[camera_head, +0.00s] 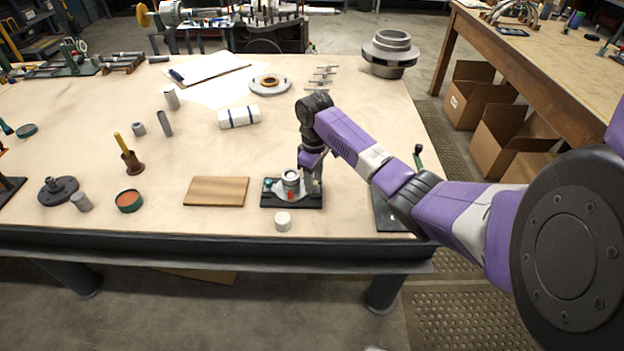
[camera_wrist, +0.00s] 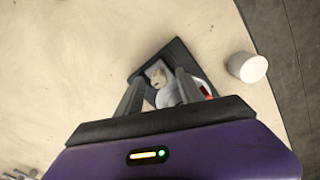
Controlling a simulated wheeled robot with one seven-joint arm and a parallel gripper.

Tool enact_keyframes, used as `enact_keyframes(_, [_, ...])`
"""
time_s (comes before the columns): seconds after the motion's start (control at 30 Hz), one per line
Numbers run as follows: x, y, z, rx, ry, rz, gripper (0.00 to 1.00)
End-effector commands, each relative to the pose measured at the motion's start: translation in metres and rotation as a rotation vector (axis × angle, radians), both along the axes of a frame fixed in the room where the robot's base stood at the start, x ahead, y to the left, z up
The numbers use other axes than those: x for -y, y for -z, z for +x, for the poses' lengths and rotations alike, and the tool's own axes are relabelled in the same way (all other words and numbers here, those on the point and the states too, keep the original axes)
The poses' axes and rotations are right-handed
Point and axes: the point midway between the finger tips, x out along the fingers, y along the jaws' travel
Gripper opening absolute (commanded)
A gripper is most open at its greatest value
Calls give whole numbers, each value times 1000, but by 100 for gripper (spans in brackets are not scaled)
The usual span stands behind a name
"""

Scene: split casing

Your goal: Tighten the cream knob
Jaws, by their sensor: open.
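The split casing (camera_head: 290,182) sits on a black base plate (camera_head: 278,204) near the table's front edge. It has a teal knob (camera_head: 267,183) on its left and a red mark at its front. In the wrist view, what looks like the cream knob (camera_wrist: 157,76) lies between the fingers of my gripper (camera_wrist: 160,82), on the casing's flange. In the head view, my gripper (camera_head: 313,186) points down at the casing's right side and hides that knob. The fingers are open on either side of it. I cannot tell whether they touch it.
A loose off-white cylinder (camera_head: 283,221) stands just in front of the base plate, and also shows in the wrist view (camera_wrist: 247,67). A wooden board (camera_head: 216,191) lies to the left. A dark plate with an upright handle (camera_head: 418,156) is to the right. Table behind the casing is mostly clear.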

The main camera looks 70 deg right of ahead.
Motion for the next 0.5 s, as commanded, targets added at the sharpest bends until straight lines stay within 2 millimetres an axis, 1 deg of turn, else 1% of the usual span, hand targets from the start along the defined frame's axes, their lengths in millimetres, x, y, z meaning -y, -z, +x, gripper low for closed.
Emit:
enact_keyframes(0.13, [0, 0, 0, 0, 0, 0, 44])
enact_keyframes(0.17, [0, 0, 0, 0, 0, 0, 40])
enact_keyframes(0.3, [0, 0, 0, 0, 0, 0, 13])
enact_keyframes(0.37, [0, 0, 0, 0, 0, 0, 1])
enact_keyframes(0.5, [0, 0, 0, 0, 0, 0, 0])
